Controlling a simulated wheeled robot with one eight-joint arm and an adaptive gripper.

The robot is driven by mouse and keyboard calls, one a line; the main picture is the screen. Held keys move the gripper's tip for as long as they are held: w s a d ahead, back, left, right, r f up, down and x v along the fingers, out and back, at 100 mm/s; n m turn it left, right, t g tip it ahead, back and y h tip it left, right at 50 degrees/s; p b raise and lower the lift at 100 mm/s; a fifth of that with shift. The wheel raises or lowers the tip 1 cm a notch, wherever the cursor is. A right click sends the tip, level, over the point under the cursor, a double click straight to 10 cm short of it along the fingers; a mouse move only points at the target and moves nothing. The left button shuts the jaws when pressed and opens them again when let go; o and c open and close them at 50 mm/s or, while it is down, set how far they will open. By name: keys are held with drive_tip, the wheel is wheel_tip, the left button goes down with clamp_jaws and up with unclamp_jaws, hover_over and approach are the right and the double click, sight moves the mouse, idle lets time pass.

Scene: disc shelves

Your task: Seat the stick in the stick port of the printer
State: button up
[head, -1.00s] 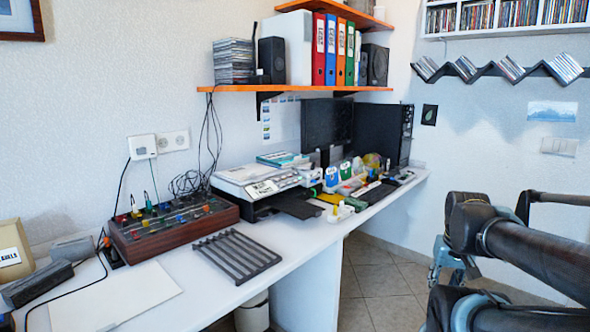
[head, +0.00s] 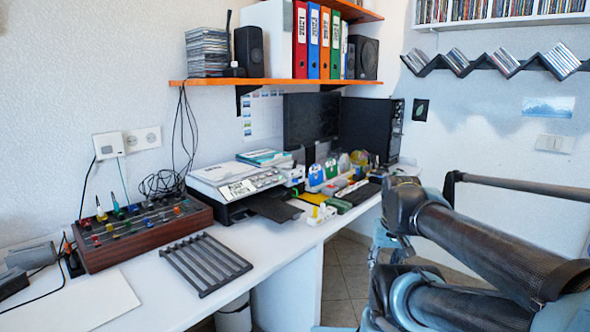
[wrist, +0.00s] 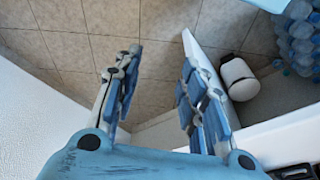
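The printer (head: 222,186) stands on the white desk in the head view, grey-white on top with a dark body and a dark tray out front. Its stick port is too small to make out. I cannot pick out the stick; small white and yellow items (head: 321,213) lie on the desk right of the printer tray. In the wrist view my gripper (wrist: 155,85) has its two blue-padded fingers spread apart with nothing between them, over tiled floor. My arm fills the right of the head view; the gripper itself is not clear there.
A dark slatted rack (head: 205,264) lies on the desk in front of the printer. A wooden box with coloured knobs (head: 142,232) stands left of it. Monitors, folders and discs are behind. A white canister (wrist: 238,79) stands on the floor near the desk.

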drive_tip(key=w+a+r+m+t+y, duration=0.1)
drive_tip(key=w+a+r+m+y, duration=0.4)
drive_tip(key=w+a, duration=0.4)
drive_tip(key=m+t+y, duration=0.8)
drive_tip(key=m+y, duration=0.1)
drive_tip(key=m, duration=1.2)
approach(296, 162)
drive_tip(key=shift+x, duration=4.05)
drive_tip(key=shift+d, duration=0.1)
drive_tip(key=c, duration=0.8)
drive_tip(key=shift+c, duration=0.2)
